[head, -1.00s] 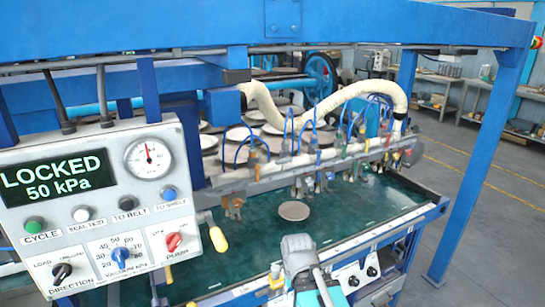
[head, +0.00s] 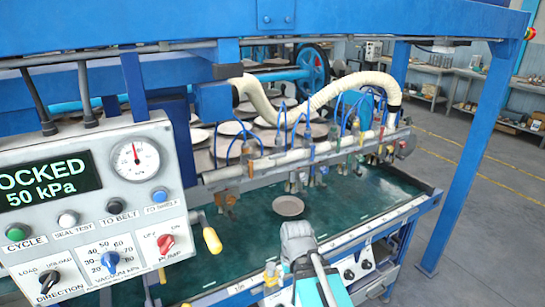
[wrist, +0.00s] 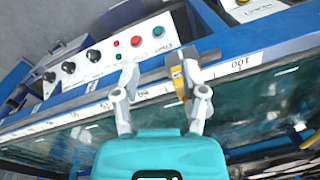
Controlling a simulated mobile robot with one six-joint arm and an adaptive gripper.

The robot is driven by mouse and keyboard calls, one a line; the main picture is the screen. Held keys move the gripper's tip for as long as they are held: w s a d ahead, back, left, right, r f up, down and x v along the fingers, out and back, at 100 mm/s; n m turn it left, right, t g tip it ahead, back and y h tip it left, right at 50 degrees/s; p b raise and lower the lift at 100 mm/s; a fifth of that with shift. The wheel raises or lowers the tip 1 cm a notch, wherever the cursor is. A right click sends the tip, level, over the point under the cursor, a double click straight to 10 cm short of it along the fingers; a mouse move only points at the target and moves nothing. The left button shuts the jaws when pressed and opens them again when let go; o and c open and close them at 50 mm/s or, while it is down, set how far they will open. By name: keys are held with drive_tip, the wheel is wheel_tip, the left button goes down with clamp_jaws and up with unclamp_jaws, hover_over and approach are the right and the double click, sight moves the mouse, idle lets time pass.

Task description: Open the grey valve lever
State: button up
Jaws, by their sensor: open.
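My gripper (wrist: 160,75) is open, its two pale fingers spread apart in the wrist view. It hangs over the front rail of the machine, and a yellow block (wrist: 178,84) shows close beside the right finger; I cannot tell whether they touch. In the head view the arm's grey wrist part (head: 298,242) hides the fingertips. I cannot single out a grey valve lever for certain. A handle with a yellow grip (head: 212,240) and grey bracket sticks out at the right side of the control box. The gripper holds nothing that I can see.
The control box (head: 90,215) stands at left, reading "LOCKED 50 kPa". A front panel with knobs and buttons (wrist: 110,50) lies beyond the rail. A blue post (head: 465,165) stands at right.

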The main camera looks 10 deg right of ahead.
drive_tip(key=w+r+m+t+y+p, duration=0.1)
drive_tip(key=w+r+m+y+p, duration=0.1)
drive_tip(key=w+r+y+p, duration=0.45)
drive_tip(key=m+t+y+p, duration=0.5)
drive_tip(key=t+y+p, duration=0.1)
drive_tip(key=y, duration=0.2)
approach(277, 157)
drive_tip(key=v, duration=0.3)
drive_tip(key=shift+s+r+h, duration=0.15)
drive_tip(key=shift+r+h, duration=0.1)
drive_tip(key=shift+a, duration=0.15)
drive_tip(key=b+x, duration=0.2)
drive_tip(key=x, duration=1.1)
drive_tip(key=shift+w+a, duration=0.25)
drive_tip(key=shift+w, duration=0.05)
clamp_jaws()
